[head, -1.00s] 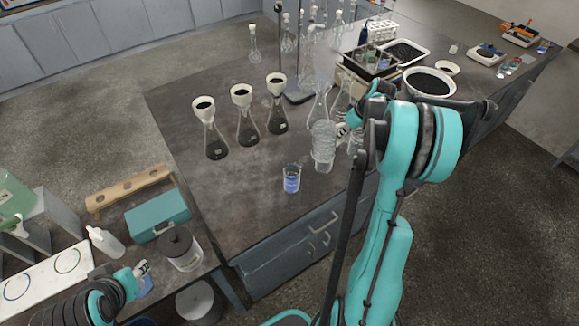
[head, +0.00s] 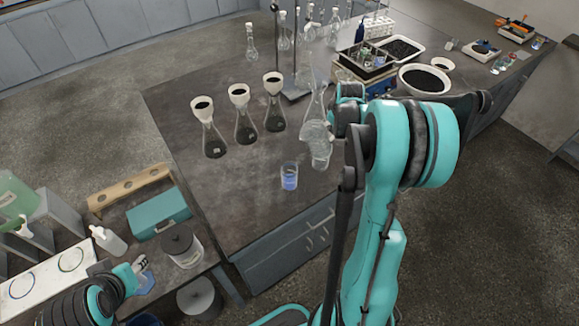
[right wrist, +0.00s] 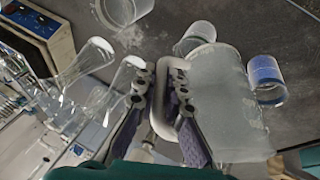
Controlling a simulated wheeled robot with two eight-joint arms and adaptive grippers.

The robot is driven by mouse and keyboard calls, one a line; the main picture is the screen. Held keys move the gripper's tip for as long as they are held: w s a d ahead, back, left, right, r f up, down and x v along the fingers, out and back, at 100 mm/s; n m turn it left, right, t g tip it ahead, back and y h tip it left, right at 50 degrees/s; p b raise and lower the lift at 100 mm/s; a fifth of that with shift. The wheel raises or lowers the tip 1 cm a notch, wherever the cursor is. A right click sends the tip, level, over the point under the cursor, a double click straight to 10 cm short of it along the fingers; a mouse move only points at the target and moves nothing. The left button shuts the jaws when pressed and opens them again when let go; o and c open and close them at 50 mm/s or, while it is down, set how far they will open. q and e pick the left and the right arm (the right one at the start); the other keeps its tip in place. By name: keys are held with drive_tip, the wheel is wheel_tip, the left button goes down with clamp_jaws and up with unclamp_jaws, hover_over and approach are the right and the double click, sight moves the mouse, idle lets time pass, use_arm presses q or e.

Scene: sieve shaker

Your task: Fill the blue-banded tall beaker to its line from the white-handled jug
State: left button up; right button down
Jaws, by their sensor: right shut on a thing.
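The blue-banded tall beaker (head: 289,178) stands upright on the dark bench near its front edge; it also shows in the right wrist view (right wrist: 267,80). My right gripper (right wrist: 162,88) is shut on the white handle of the clear jug (right wrist: 225,105). In the head view the jug (head: 314,134) is right of and behind the banded beaker, apart from it, partly overlapping another glass vessel. I cannot tell its liquid level or whether any liquid flows. My left gripper (head: 144,272) is at the lower left, away from both; its finger opening is unclear.
Another clear beaker (right wrist: 196,38) stands close to the jug. Several flasks with funnels (head: 245,122) stand left of it. A stand (head: 297,85) and a white bowl of dark grains (head: 424,80) are behind. The bench front left of the banded beaker is clear.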

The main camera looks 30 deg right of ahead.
drive_tip(key=shift+w+a+r+h, duration=0.1)
drive_tip(key=shift+a+r+h, duration=0.45)
drive_tip(key=shift+a+h, duration=0.2)
drive_tip(key=shift+r, duration=0.1)
drive_tip(key=shift+a, duration=0.15)
drive_tip(key=shift+h, duration=0.25)
drive_tip(key=shift+a+n, duration=0.15)
drive_tip(key=shift+n, duration=0.15)
drive_tip(key=shift+a+h, duration=0.2)
drive_tip(key=shift+h, duration=0.1)
drive_tip(key=shift+f, duration=0.25)
